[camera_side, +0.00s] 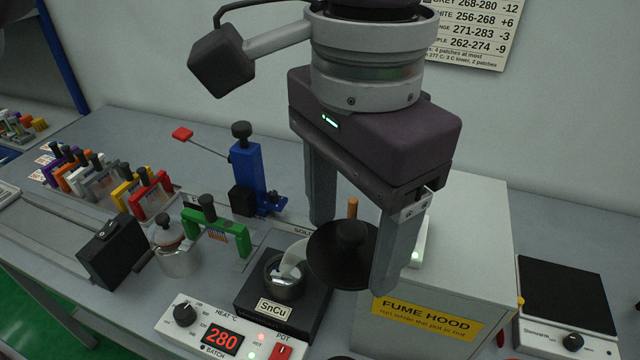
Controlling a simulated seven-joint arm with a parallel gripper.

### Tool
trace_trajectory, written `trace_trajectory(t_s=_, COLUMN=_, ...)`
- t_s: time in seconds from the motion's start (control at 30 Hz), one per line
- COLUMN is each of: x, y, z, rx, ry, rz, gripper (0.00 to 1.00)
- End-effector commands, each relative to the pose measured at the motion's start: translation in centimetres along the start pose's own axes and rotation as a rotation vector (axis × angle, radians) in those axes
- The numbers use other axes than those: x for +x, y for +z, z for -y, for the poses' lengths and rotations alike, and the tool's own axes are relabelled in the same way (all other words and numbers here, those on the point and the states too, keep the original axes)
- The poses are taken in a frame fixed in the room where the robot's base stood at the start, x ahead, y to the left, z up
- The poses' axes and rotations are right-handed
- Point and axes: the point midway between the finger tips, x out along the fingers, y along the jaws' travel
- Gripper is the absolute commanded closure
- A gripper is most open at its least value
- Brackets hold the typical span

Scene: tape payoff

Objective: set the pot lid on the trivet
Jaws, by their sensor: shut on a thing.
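The lid is tilted in the view, in front of the fume hood and just right of the solder pot (286,280). The pot sits in a black heater block labelled SnCu, its mouth partly uncovered, with a white curved piece at it. I cannot clearly identify the trivet; a dark rounded edge (345,357) shows at the bottom, mostly out of frame.
The heater control box (222,338) reads 280. The fume hood (470,250) stands right, a black-topped plate (565,298) beyond it.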

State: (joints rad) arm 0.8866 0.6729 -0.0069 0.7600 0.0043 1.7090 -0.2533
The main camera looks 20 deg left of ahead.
Motion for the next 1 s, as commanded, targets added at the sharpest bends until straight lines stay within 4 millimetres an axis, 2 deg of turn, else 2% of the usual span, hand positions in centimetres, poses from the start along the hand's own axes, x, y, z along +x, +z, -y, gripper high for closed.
trace_trajectory(t_s=0.1, x=0.1, y=0.4, z=-2.0, rx=-0.109, ry=0.000, rz=-0.001, gripper=0.73)
trace_trajectory(t_s=0.27, x=2.6, y=0.5, z=-1.8, rx=-0.116, ry=-0.002, rz=0.004, gripper=0.73)
trace_trajectory(t_s=0.47, x=8.5, y=0.6, z=-1.8, rx=-0.115, ry=-0.003, rz=0.007, gripper=0.73)
trace_trajectory(t_s=0.6, x=14.1, y=0.6, z=-1.7, rx=-0.114, ry=-0.004, rz=0.008, gripper=0.73)
trace_trajectory(t_s=0.73, x=18.7, y=0.5, z=-1.8, rx=-0.115, ry=-0.003, rz=0.007, gripper=0.73)
trace_trajectory(t_s=0.83, x=21.0, y=0.5, z=-1.8, rx=-0.115, ry=-0.001, rz=0.003, gripper=0.73)
trace_trajectory(t_s=1.0, x=22.7, y=0.4, z=-1.8, rx=-0.115, ry=-0.001, rz=0.000, gripper=0.73)
